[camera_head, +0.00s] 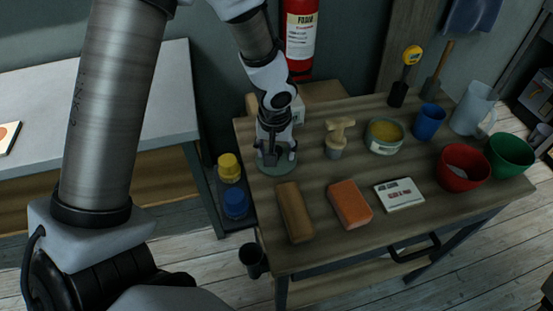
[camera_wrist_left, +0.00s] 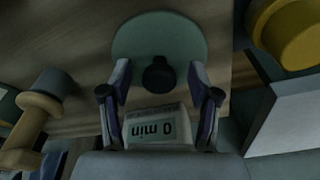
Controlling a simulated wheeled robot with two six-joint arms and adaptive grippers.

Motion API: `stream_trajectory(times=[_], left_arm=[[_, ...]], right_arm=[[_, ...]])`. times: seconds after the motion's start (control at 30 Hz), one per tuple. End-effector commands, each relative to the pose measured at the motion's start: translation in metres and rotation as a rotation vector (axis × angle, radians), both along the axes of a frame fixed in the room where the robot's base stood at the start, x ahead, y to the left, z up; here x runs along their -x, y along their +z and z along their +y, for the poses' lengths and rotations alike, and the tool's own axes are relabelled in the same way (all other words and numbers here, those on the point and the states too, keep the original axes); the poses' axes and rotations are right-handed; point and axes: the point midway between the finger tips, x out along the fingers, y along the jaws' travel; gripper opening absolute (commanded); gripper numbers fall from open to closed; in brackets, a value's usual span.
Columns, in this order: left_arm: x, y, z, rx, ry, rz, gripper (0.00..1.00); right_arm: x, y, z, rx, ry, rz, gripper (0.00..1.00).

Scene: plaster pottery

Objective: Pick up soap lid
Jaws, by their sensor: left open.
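The soap lid is a round grey-green disc (camera_head: 283,168) with a dark knob, lying near the left end of the wooden table. In the left wrist view the lid (camera_wrist_left: 135,38) shows ahead of the fingers. Its black knob (camera_wrist_left: 158,75) stands between the two fingertips with space on both sides. My left gripper (camera_head: 269,154) is open and points down over the lid; it also shows in the left wrist view (camera_wrist_left: 160,82). The gripper hides part of the lid in the head view. My right gripper is not in view.
A timer (camera_wrist_left: 155,127) stands close by. A wooden-handled tool (camera_head: 337,137) and a tin (camera_head: 384,137) stand to the right. A brown block (camera_head: 295,212), an orange block (camera_head: 349,204) and a white pack (camera_head: 399,195) lie in front. Bowls (camera_head: 464,168) crowd the right end.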

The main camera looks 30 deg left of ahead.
Motion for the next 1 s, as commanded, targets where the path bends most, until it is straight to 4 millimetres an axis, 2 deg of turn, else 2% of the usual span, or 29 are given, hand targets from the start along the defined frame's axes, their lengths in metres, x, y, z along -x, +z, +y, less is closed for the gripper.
stream_trajectory(times=[0.1,0.13,0.3,0.7,0.77,1.0], left_arm=[[0.0,0.001,0.0,0.0,0.0,-0.001,0.62],[0.0,0.001,0.0,0.0,0.0,-0.001,0.58],[0.0,0.001,0.0,0.0,0.0,-0.001,0.0],[-0.001,0.006,0.0,0.0,0.001,-0.002,0.0],[-0.001,0.015,0.0,0.0,0.001,-0.005,0.0],[-0.002,0.071,0.0,0.0,0.002,-0.008,0.0]], right_arm=[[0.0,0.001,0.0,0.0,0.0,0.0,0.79],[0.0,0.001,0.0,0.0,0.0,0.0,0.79],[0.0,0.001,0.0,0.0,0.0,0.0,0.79],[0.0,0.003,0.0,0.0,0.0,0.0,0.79],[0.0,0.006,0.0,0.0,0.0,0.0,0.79],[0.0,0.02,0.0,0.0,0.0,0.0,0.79]])
